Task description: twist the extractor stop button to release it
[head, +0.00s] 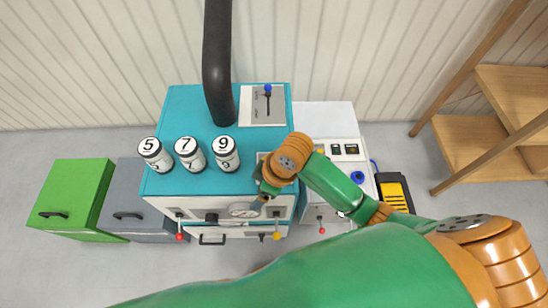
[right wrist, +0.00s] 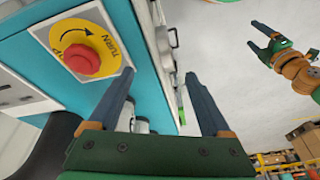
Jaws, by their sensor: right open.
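The stop button (right wrist: 82,60) is a red knob on a yellow disc with a curved arrow and the word TURN, on a white plate on the teal cabinet. It is at the upper left of the right wrist view. My right gripper (right wrist: 158,74) is open and empty, its two dark fingers to the right of the button and apart from it. In the head view my right gripper (head: 265,195) is over the cabinet's front right, and my wrist hides the button there. My left gripper (right wrist: 268,38) shows at the upper right of the right wrist view, fingers apart and empty.
The teal cabinet (head: 195,105) carries a black pipe (head: 217,60), several numbered canisters (head: 187,152) and a blue-knobbed lever (head: 268,90). A white cabinet (head: 325,118) stands to its right. Green (head: 75,185) and grey drawer units stand left. A wooden shelf (head: 510,90) is far right.

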